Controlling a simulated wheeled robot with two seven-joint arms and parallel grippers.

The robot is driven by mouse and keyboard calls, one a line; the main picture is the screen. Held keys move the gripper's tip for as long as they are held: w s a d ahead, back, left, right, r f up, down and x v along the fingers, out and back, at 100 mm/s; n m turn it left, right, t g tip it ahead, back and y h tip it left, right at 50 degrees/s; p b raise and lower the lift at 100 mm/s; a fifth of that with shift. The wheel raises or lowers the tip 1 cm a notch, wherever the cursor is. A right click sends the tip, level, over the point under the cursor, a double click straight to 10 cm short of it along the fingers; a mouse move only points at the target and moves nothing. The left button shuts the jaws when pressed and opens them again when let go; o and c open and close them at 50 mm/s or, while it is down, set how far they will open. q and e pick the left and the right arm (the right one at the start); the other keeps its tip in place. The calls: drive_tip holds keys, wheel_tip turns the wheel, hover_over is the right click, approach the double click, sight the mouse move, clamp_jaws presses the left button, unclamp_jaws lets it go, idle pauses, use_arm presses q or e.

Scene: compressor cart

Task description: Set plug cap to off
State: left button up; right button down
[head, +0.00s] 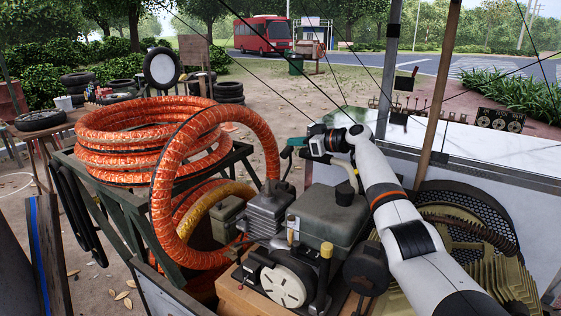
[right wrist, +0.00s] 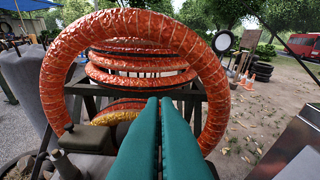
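The engine of the compressor cart has a finned grey block (head: 268,209) beside a grey tank (head: 328,214) with a black cap on top. I cannot clearly pick out the plug cap. My right gripper (head: 287,150) reaches in from the right, above the engine, with its teal fingertips over the finned block. In the right wrist view the two teal fingers (right wrist: 165,102) lie side by side with only a thin line between them, and nothing shows held. The fingers hide part of the engine there. My left gripper is not in view.
A large orange hose coil (head: 148,130) lies on a dark metal frame left of the engine, and one loop arches down close to my right gripper. A white table top (head: 480,150) and a brown post (head: 437,95) stand at the right.

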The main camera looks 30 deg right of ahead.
drive_tip(key=shift+w+d+f, duration=0.15)
drive_tip(key=shift+d+f, duration=0.05)
drive_tip(key=shift+f, duration=0.1)
idle(0.5)
drive_tip(key=b+v, duration=0.4)
drive_tip(key=v, duration=0.8)
drive_tip(key=shift+r, duration=0.25)
